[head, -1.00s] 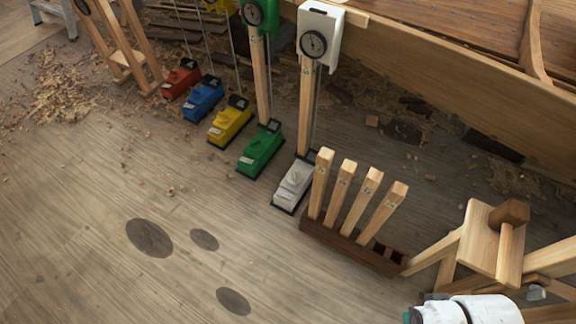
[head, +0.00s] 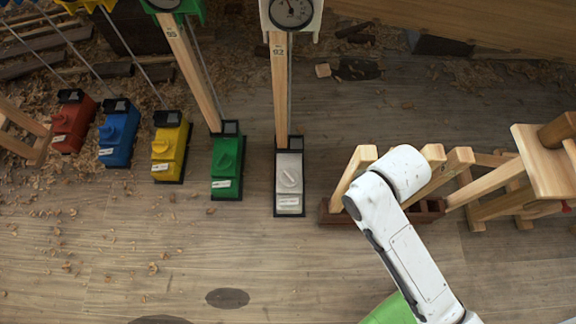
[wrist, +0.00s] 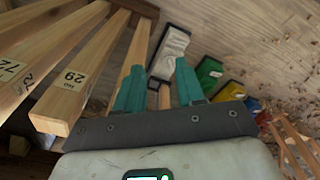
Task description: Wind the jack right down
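Several jack bases stand on the floor in a row in the head view: red (head: 72,122), blue (head: 119,135), yellow (head: 170,147), green (head: 227,165) and pale grey (head: 289,182). A wooden post numbered 92 (head: 280,90) rises from the grey base to a white head with a round dial (head: 291,12). I cannot tell which jack is meant. My gripper (wrist: 160,66) is open in the wrist view, its teal fingers apart and apparently empty. The grey base (wrist: 172,48) lies beyond the fingertips. The head view does not show the fingers.
A brown rack (head: 335,212) holding several wooden posts (head: 350,180) stands right of the grey base, partly behind my white arm. A wooden stand (head: 545,160) is at far right. The hull plank (head: 460,25) runs along the back. Front floor is largely clear.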

